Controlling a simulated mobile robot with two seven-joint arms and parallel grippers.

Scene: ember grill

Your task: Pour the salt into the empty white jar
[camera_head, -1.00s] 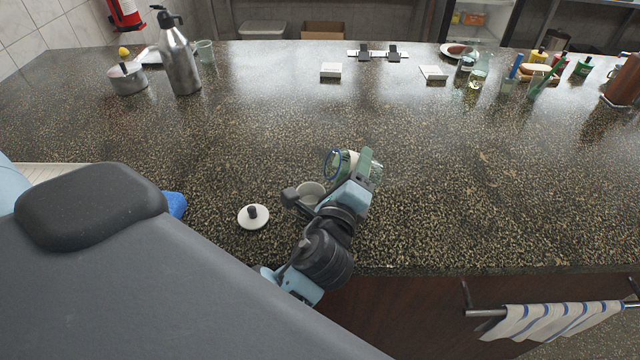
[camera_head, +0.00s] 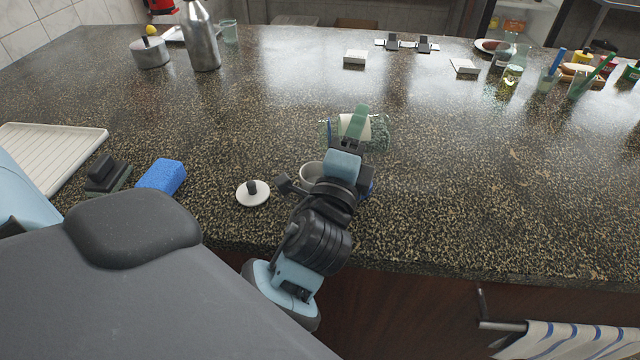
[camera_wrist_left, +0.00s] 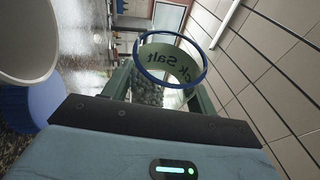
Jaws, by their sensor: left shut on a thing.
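My left gripper (camera_head: 357,124) is shut on a clear glass salt jar (camera_head: 378,132), which lies tipped on its side in the grasp. Its blue-rimmed mouth faces left in the head view. In the left wrist view the jar (camera_wrist_left: 170,65) shows a "Salt" label and grey-white grains inside. The white jar (camera_head: 311,174) stands open on the counter, left of and nearer than the salt jar, partly hidden by my gripper. It also shows at the left of the wrist view (camera_wrist_left: 22,38). My right gripper is not in view.
A white lid with a black knob (camera_head: 253,193) lies left of the white jar. A blue round piece (camera_head: 368,187) shows beside my wrist. A blue sponge (camera_head: 162,177) and a white ribbed tray (camera_head: 45,150) are at the left. The counter right of the gripper is clear.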

